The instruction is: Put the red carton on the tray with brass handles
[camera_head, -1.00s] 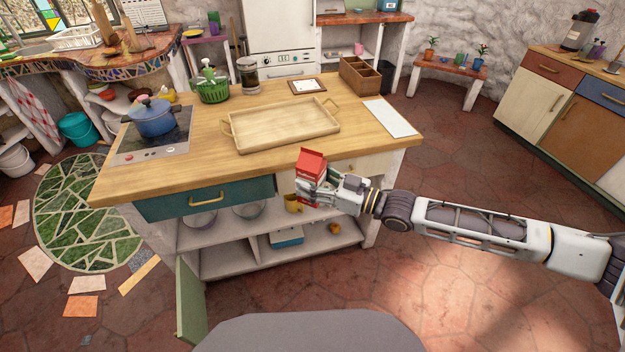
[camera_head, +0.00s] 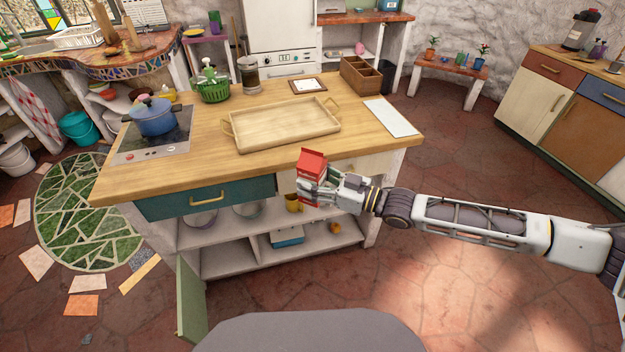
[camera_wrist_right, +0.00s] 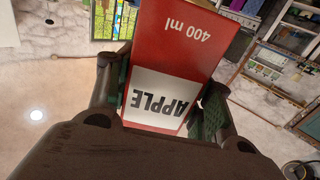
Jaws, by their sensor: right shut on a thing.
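The red carton (camera_head: 312,163) is in my right gripper (camera_head: 309,190), upright in front of the island counter's near edge, its top a little above the counter's surface. In the right wrist view the carton (camera_wrist_right: 178,50) shows "400 ml" and a white "APPLE" label, with a finger on each side of it; my right gripper (camera_wrist_right: 165,105) is shut on it. The wooden tray with brass handles (camera_head: 285,141) lies on the counter beyond the carton, and looks empty. My left gripper is not in view.
An open green door (camera_head: 190,303) juts out below.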

